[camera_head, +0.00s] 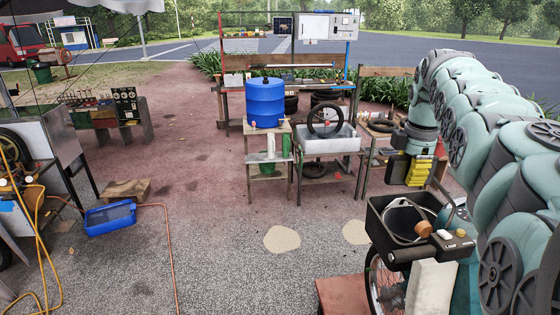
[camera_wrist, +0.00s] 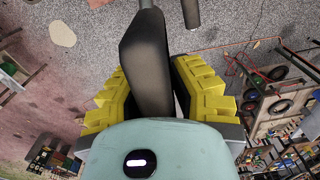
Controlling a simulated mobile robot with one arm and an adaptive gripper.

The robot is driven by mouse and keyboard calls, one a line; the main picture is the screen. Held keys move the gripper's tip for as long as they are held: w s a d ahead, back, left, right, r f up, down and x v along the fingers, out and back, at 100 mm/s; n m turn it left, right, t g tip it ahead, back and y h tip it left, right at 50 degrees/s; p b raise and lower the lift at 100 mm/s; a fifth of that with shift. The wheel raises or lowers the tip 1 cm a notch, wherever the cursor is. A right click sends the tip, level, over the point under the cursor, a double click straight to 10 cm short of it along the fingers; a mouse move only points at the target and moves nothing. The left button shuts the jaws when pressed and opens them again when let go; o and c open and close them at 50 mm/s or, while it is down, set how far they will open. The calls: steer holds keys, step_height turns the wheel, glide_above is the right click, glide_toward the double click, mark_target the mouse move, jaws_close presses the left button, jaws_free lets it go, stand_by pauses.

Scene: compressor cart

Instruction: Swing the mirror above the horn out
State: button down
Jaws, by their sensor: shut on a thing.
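My gripper (camera_head: 412,170) hangs down at the right of the head view, above a black basket on a wheeled vehicle. In the wrist view, its yellow ribbed fingers (camera_wrist: 152,75) are shut on either side of a long dark piece, which looks like the mirror (camera_wrist: 146,50). The mirror's reflecting face cannot be made out. A dark rod (camera_wrist: 190,12) shows beside its upper end. A brown bulb (camera_head: 425,229), apparently the horn, sits on the basket's rim below my gripper. The mirror's mount is not clear.
The black basket (camera_head: 388,216) holds a pale loop of cable. A spoked wheel (camera_head: 384,285) is below it. A shelf with a tyre and white tub (camera_head: 322,146) and a blue barrel (camera_head: 264,102) stand behind. The paved ground left of the basket is open.

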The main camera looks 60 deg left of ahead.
steer(key=shift+f, duration=0.1)
steer(key=c, duration=0.8)
jaws_free()
